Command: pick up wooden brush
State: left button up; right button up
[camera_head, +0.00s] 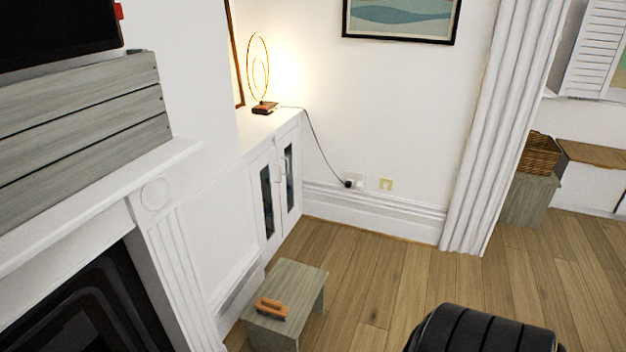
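A small orange-brown wooden brush (271,308) lies on top of a low grey-wood stool (300,279). The stool stands on the floor beside the white fireplace surround, low in the picture and left of the middle. The brush lies near the stool's front end, and nothing touches it from above. Neither of my grippers shows in the head view.
The fireplace (95,300) and its mantel (90,205) fill the left side. A white cabinet (275,190) with a lit lamp (260,75) stands behind the stool. A black ribbed object (485,332) is at the bottom right. The wooden floor (385,280) between is clear.

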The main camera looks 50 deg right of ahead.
aim_at(274, 309)
jog(key=z, duration=1.3)
jog(key=l+u, duration=0.15)
jog(key=u, duration=1.5)
jog(key=k+l, duration=0.1)
jog(key=k, duration=0.3)
jog(key=k+l, duration=0.15)
jog(key=k, duration=0.3)
